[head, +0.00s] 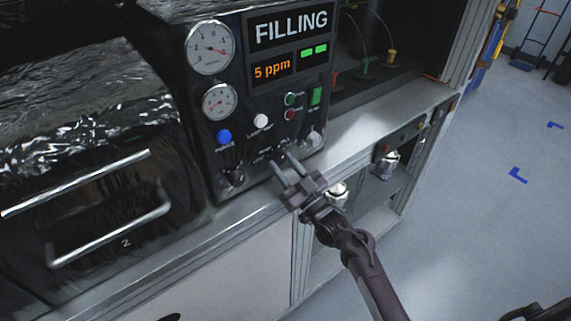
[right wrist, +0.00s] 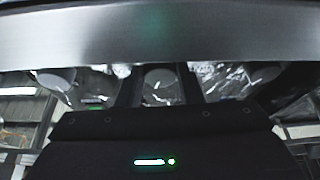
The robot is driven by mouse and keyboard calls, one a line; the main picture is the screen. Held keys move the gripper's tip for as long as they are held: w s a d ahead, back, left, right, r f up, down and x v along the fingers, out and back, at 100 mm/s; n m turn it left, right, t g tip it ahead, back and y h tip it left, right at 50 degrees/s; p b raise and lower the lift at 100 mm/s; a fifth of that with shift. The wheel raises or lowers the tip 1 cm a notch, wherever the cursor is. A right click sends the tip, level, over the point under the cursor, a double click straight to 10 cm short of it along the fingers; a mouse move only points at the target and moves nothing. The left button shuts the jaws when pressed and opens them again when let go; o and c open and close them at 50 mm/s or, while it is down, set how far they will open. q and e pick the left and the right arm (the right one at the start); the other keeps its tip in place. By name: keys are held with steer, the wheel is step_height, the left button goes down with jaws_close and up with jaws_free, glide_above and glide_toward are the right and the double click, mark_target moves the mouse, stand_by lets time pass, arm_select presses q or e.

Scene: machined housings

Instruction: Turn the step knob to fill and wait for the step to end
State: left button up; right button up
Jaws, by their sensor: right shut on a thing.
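My left gripper is not in view.
Two gauges (head: 211,47), a blue button (head: 223,137), a white button (head: 261,121) and a lit green switch (head: 316,95) share the panel. A dark chamber with a drawer handle (head: 108,222) stands left. The bench edge (head: 340,168) lies below the gripper; open floor (head: 490,220) is right.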

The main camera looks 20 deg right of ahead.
steer(key=shift+m+h, duration=0.4)
steer(key=shift+m, duration=0.2)
steer(key=o, duration=1)
steer(key=b+v, duration=0.2)
steer(key=v, duration=0.6)
steer(key=shift+a+f+b, duration=0.1)
steer(key=shift+b, duration=0.25)
